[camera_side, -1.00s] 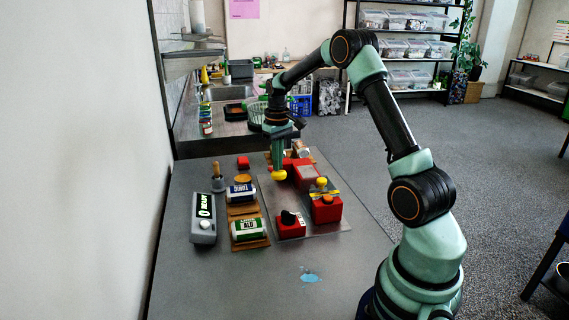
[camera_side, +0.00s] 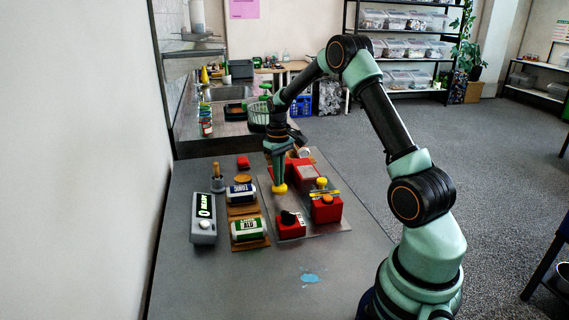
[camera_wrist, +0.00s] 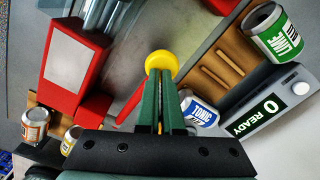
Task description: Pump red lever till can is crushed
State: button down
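The red lever (camera_wrist: 132,103) ends in a yellow knob (camera_wrist: 162,62), which also shows in the side view (camera_side: 280,189). My gripper (camera_side: 279,181) points down with its tips at the knob. In the wrist view its green fingers (camera_wrist: 160,74) lie close together with a narrow gap, and the knob is wider than that gap. The fingers look shut at the knob, not spread around it. The red crusher body with a grey panel (camera_wrist: 68,60) is beside the lever. I cannot make out a can inside the crusher.
A tonic can (camera_side: 241,192) and a green-label can (camera_side: 249,230) lie on wooden racks at left. A grey counter (camera_side: 203,220) reads 0 READY. Red blocks, one with a black top (camera_side: 290,226) and one with an orange button (camera_side: 327,209), stand in front.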

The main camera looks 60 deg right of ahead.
jog(key=shift+w+f, duration=0.1)
jog(key=shift+f, duration=0.25)
jog(key=shift+f, duration=1.05)
jog(key=shift+w+d+r, duration=0.1)
jog(key=shift+d+r, duration=0.05)
jog(key=shift+r, duration=1.1)
jog(key=shift+w+d+r, duration=0.1)
jog(key=shift+w+r, duration=0.05)
jog(key=shift+r, duration=1.15)
jog(key=shift+w+d+r, duration=0.1)
jog(key=shift+d+r, duration=0.05)
jog(key=shift+r, duration=1.1)
jog(key=shift+f, duration=0.1)
